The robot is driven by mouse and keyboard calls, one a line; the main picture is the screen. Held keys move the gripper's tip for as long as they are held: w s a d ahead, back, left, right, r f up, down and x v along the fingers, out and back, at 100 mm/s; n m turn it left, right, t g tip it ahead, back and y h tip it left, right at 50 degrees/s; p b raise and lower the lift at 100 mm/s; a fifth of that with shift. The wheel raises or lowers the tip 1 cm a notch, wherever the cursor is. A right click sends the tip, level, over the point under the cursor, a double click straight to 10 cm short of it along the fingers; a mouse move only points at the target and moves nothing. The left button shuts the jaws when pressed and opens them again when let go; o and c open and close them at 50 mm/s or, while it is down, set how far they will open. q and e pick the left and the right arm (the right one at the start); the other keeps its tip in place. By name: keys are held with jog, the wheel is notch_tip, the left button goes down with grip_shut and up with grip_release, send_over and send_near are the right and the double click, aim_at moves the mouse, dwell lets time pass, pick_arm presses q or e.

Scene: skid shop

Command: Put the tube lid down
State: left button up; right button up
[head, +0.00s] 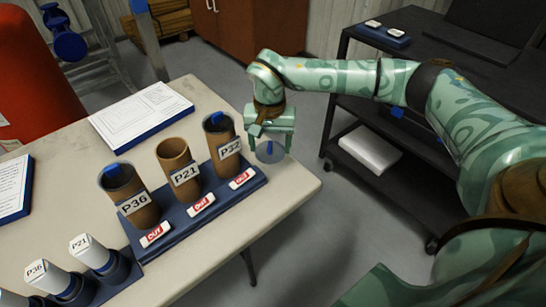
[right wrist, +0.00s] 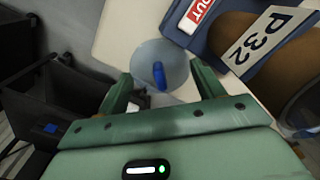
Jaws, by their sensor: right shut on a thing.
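The tube lid is a round grey-blue disc (head: 270,155) with a blue knob, close to the table's right corner beside tube P32 (head: 222,140). My right gripper (head: 270,150) points down over it and is shut on it. In the right wrist view the lid (right wrist: 150,55) shows between the two fingers, its blue knob towards me. The frames do not clearly show whether its underside touches the table. My left gripper is not in view.
A blue rack (head: 222,203) holds brown tubes P36 (head: 135,205), P21 (head: 182,180) and P32, with red-and-white OUT tags in front. White P36 and P21 cylinders stand lower left. A paper-topped board (head: 140,112) lies behind. The table's front-right surface (head: 285,190) is clear. A black cart stands right.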

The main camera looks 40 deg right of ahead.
aim_at(274, 147)
jog(key=d+f, duration=0.1)
jog(key=w+d+f+b, duration=0.1)
jog(key=f, duration=0.1)
jog(key=w+d+f+b, duration=0.1)
jog(key=f, duration=0.1)
jog(key=shift+w+f, duration=0.2)
jog(key=shift+w, duration=0.05)
notch_tip(274, 147, down, 4)
jog(key=shift+w+d+r+b, duration=0.15)
jog(key=shift+b, duration=1.05)
jog(key=shift+r, duration=0.25)
jog(key=o, duration=0.9)
jog(key=shift+f, duration=0.15)
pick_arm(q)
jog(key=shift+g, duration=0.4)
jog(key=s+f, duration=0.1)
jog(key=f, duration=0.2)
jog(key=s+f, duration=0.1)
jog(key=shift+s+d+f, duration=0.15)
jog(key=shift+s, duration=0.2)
pick_arm(e)
jog(key=shift+o, duration=0.2)
